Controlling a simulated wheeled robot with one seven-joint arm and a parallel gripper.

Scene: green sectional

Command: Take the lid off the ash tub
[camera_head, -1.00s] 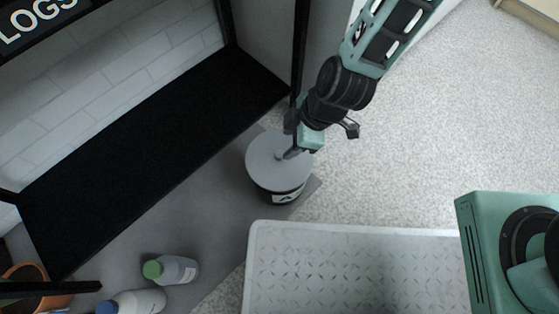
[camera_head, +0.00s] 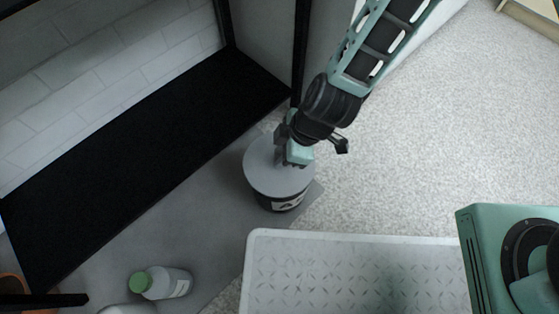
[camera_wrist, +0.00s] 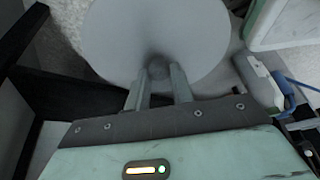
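The ash tub (camera_head: 284,203) is a dark round tub with a pale label, standing upright on the grey hearth slab. Its flat grey lid (camera_head: 262,174) sits on top and fills the upper wrist view (camera_wrist: 110,40). A small round knob (camera_wrist: 159,70) is at the lid's middle. My gripper (camera_head: 284,163) is over the lid, reaching down from the upper right. In the wrist view its two fingers (camera_wrist: 160,82) are apart, one on each side of the knob, with a slight gap showing. In the head view the gripper hides the knob.
A black-framed shelf (camera_head: 150,140) stands behind and left of the tub, its post close to my arm. A green-capped bottle (camera_head: 165,283) is at the lower left. A white textured tray (camera_head: 350,275) lies in front. Carpet to the right is clear.

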